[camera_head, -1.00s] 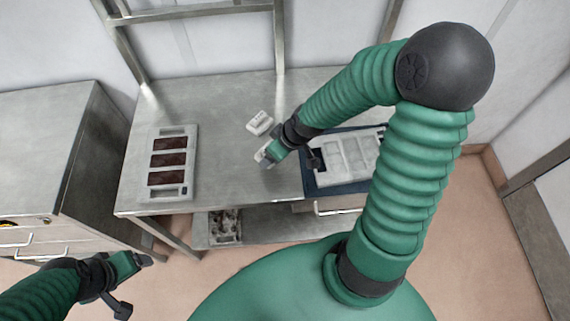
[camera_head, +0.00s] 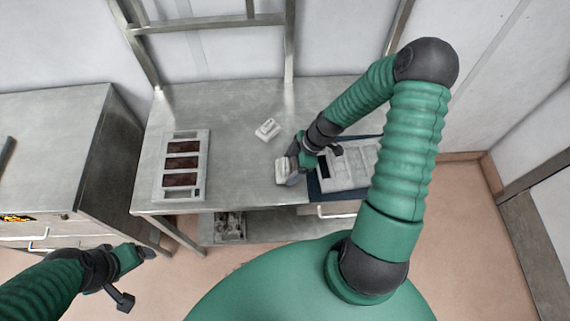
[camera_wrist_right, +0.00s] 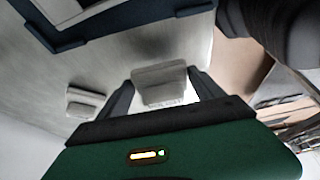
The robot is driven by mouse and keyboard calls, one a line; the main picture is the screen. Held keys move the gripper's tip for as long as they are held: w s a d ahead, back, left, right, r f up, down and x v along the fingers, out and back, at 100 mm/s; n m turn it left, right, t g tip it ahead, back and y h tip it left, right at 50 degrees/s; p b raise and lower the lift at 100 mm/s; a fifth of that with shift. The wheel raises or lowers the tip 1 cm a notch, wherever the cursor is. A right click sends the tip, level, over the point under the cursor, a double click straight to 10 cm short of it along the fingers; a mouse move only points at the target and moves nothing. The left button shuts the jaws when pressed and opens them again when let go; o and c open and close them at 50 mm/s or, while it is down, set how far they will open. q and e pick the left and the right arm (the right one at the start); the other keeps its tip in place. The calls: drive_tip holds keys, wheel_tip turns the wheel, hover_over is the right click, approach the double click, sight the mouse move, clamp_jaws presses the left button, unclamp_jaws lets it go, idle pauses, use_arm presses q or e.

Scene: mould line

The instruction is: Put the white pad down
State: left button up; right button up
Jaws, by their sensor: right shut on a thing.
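My right gripper (camera_head: 290,172) is shut on a white pad (camera_head: 282,170) over the metal table, just left of the dark blue mat. In the right wrist view the held pad (camera_wrist_right: 160,86) sits between the two dark fingers (camera_wrist_right: 162,92). Whether its underside touches the table I cannot tell. A second white pad (camera_head: 267,129) lies on the table behind the held one; it also shows in the right wrist view (camera_wrist_right: 84,101). My left gripper (camera_head: 146,253) is at the lower left, in front of the table and away from both pads; its jaw opening is unclear.
A pale tray with brown-filled compartments (camera_head: 201,177) lies on the table's left. A white compartmented mould (camera_head: 352,160) lies on the dark blue mat (camera_head: 316,186) at right, partly behind my arm. The table (camera_head: 234,165) is bare between tray and held pad. A cabinet (camera_head: 60,130) stands left.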

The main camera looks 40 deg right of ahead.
sight(290, 163)
drive_tip(key=shift+w+a+p, duration=0.15)
drive_tip(key=shift+w, duration=0.4)
drive_tip(key=shift+w+a+p, duration=0.15)
drive_tip(key=shift+w, duration=0.4)
drive_tip(key=f, duration=0.1)
drive_tip(key=f+p, duration=0.1)
drive_tip(key=f, duration=0.1)
drive_tip(key=shift+s+d+f, duration=0.1)
drive_tip(key=shift+d+f, duration=0.1)
drive_tip(key=shift+f, duration=0.1)
drive_tip(key=shift+d+f, duration=0.1)
drive_tip(key=o, duration=1.2)
drive_tip(key=shift+a, duration=0.2)
